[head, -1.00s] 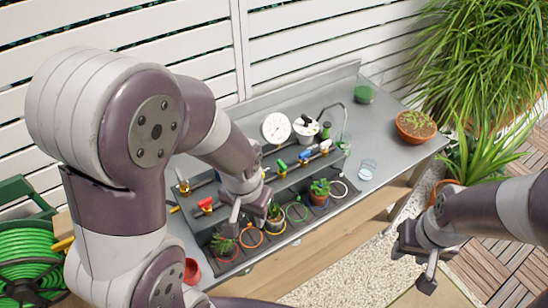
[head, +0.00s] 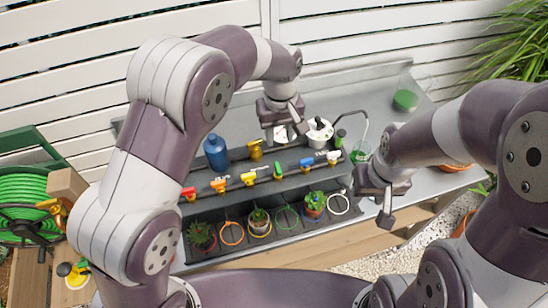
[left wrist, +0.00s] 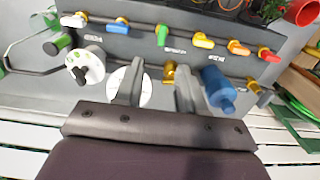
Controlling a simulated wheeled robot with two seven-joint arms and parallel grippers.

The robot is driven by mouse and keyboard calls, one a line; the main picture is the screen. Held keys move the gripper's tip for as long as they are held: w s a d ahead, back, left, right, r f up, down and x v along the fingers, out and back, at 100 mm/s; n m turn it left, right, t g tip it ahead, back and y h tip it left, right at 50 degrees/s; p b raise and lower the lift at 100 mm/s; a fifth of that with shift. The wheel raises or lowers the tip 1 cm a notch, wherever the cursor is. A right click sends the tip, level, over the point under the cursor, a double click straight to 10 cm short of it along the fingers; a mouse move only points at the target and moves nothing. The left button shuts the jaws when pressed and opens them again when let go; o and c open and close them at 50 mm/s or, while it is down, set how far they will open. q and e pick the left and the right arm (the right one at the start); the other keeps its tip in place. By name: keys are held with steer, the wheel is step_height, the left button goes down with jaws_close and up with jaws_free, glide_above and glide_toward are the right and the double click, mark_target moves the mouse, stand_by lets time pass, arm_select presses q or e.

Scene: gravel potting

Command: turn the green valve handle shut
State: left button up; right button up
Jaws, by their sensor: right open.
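The green valve handle (head: 278,172) sits on a pipe along the bench, between a yellow handle and a blue one. In the left wrist view the green handle (left wrist: 162,36) looks turned across the pipe. My left gripper (head: 285,133) is above the back of the bench, behind the pipe and apart from the handle. Its fingers (left wrist: 156,88) are spread with nothing gripped between them. My right gripper (head: 380,205) is open and empty, at the right, in front of the bench's front edge.
Other handles, red (head: 188,194), yellow (head: 248,178), blue (head: 306,164) and white (head: 333,157), share the pipe. Small plants and coloured rings line the tray (head: 265,236) in front.

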mark_target(278, 167)
arm_select(q)
steer(key=f+p, duration=0.1)
steer(key=f, duration=0.3)
steer(key=f+p, duration=0.1)
steer(key=f, duration=0.3)
steer(key=f+p, duration=0.1)
steer(key=f, duration=0.3)
steer(key=shift+s+a+f+p, duration=0.15)
steer(key=shift+s+f+p, duration=0.1)
steer(key=shift+p, duration=0.05)
steer(key=shift+c, duration=1.3)
steer(key=shift+w, duration=0.1)
jaws_close()
